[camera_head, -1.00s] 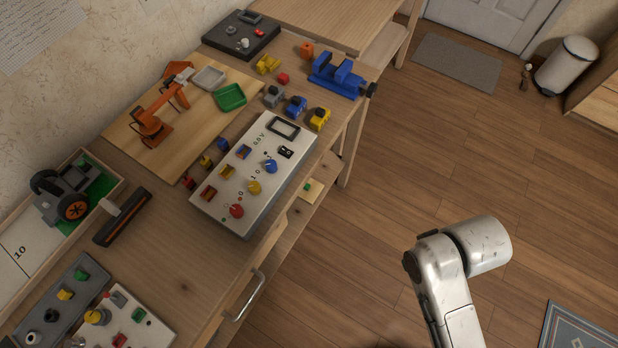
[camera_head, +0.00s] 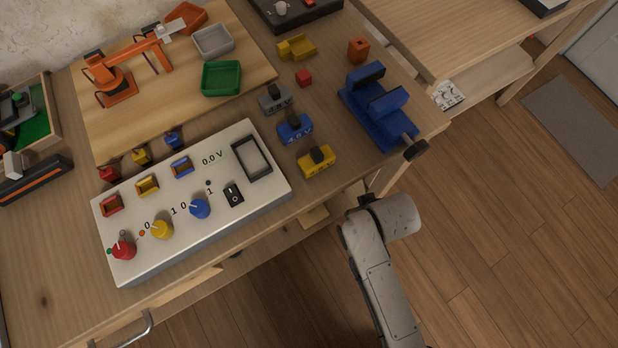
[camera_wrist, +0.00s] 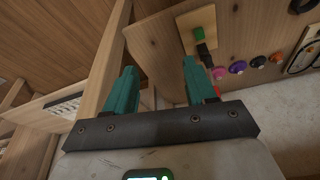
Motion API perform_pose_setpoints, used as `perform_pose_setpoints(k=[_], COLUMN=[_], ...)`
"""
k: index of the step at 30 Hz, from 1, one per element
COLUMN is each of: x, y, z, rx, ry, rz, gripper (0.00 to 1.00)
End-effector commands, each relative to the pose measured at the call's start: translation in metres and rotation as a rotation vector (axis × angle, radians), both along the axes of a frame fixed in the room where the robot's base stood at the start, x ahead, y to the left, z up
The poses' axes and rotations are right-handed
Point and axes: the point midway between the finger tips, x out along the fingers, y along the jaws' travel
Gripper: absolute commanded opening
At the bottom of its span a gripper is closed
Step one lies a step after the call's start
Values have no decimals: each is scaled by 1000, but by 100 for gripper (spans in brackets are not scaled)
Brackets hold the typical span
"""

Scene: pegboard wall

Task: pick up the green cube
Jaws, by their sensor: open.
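My gripper (camera_wrist: 160,68) shows in the wrist view with two teal fingers spread apart and nothing between them. A small green cube (camera_wrist: 198,33) shows beyond the fingers, up and right of them, on a pale wooden plate (camera_wrist: 191,20). A dark piece sits right beside the cube; I cannot tell what it is. In the head view the pale plate (camera_head: 313,217) shows in part below the bench's front edge. The cube cannot be made out there now. My gripper itself is out of the head view.
A white control panel (camera_head: 240,210) lies near the bench's front edge. Open floor lies at right.

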Motion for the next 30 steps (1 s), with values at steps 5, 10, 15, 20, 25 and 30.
perform_pose_setpoints(k=[5, 10, 15, 20, 25, 30], x=[20, 25, 29, 37, 43, 48], y=[72, 108, 120, 125, 129, 129], z=[-78, -104, -122, -145, -159, -172], rx=[29, 47, 52, 52, 53, 52], ry=[-56, -84, -92, -92, -92, -91], rz=[143, 209, 227, 227, 226, 224], gripper=[55, 55, 55, 55, 55, 55])
